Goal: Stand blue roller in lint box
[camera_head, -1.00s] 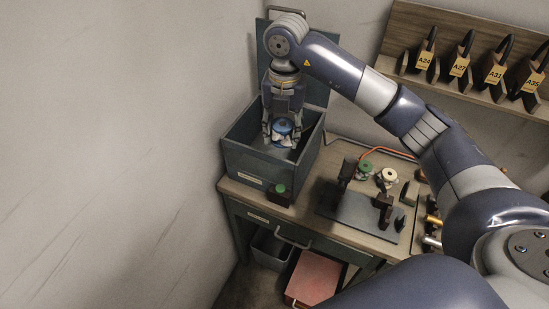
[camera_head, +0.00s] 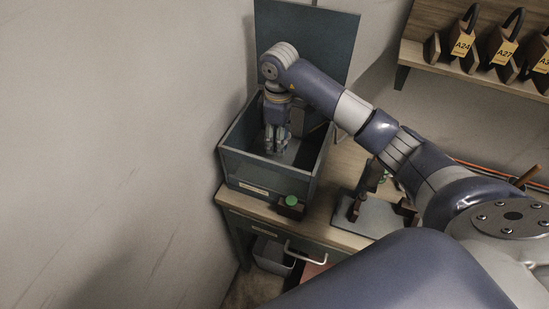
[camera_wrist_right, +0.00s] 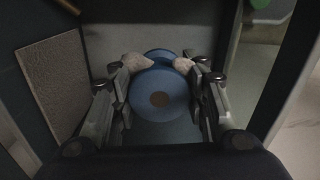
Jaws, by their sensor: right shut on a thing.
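The lint box (camera_head: 262,172) is an open-topped dark grey-blue box on the workbench, its lid (camera_head: 315,45) raised at the back. My right gripper (camera_head: 276,146) points down inside it. Pale, fluffy lumps (camera_wrist_right: 136,62) show beside the roller near the fingers. In the head view the roller is hidden by the gripper. I cannot tell whether it touches the box floor. My left gripper is not in view.
A small dark block with a green button (camera_head: 291,201) stands before the box. A fixture on a grey plate (camera_head: 372,215) is to the right, partly behind my arm. A shelf with tagged padlocks (camera_head: 505,52) hangs at upper right. A grey bin (camera_head: 270,254) is below.

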